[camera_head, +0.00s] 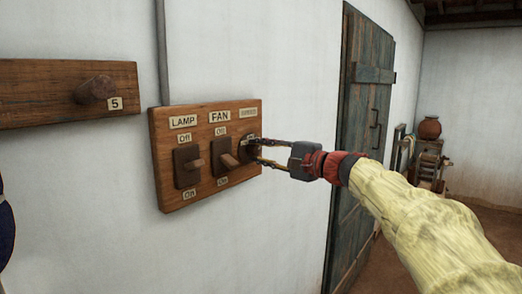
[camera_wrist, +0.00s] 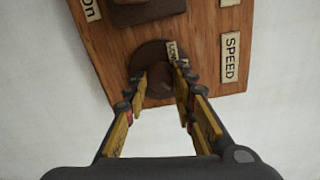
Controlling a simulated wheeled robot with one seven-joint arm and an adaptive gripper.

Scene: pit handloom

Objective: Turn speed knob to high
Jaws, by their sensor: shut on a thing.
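The wooden switch board (camera_head: 168,197) hangs on the white wall. Its right-hand control is the round, dark brown speed knob (camera_wrist: 148,52), beside the SPEED label (camera_wrist: 230,57). My gripper (camera_wrist: 161,82) has one finger on each side of the knob's raised grip (camera_wrist: 160,74) and is shut on it. A small label, seemingly LOW (camera_wrist: 173,52), shows at the knob's edge, partly behind a finger. In the head view my gripper (camera_head: 257,151) reaches the board from the right, and its fingers hide much of the knob. Where the knob points is hard to tell.
The lamp switch (camera_head: 187,166) and fan switch (camera_head: 225,162) sit left of the knob, their levers sticking out. A wooden rail with a peg (camera_head: 96,89) is on the wall farther left. A dark wooden door (camera_head: 358,130) stands behind my arm.

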